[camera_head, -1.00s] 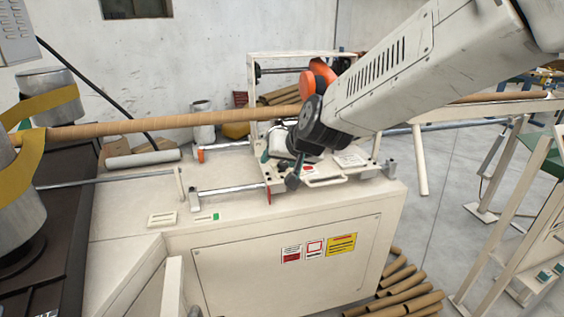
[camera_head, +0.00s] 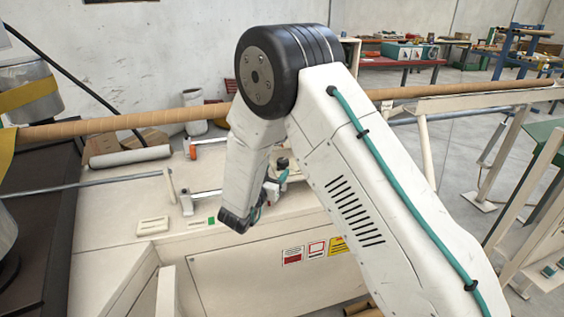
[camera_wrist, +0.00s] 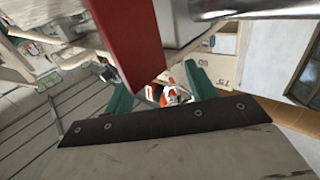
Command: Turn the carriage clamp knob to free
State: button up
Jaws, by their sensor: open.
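My gripper (camera_head: 268,194) is low over the front of the cream machine bed (camera_head: 120,215), by the carriage, which my arm mostly hides in the head view. A small dark-topped part (camera_head: 283,162) shows just beyond the teal fingers; I cannot tell whether it is the clamp knob. In the wrist view my gripper (camera_wrist: 160,88) has its two teal fingers apart, with nothing clearly held between them. A red bar (camera_wrist: 130,45) crosses close in front of the fingers. An orange and white part (camera_wrist: 170,95) shows farther off between them. The knob's setting cannot be read.
A bright metal rail (camera_wrist: 215,10) passes close above the fingers in the wrist view. A long brown tube (camera_head: 120,125) runs behind my arm. A rail end block (camera_head: 187,204) stands left of my gripper. The bed's front left top is mostly clear.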

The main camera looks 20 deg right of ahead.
aim_at(280, 165)
jog(key=x, duration=0.6)
jog(key=shift+w+d, duration=0.2)
jog(key=c, duration=1)
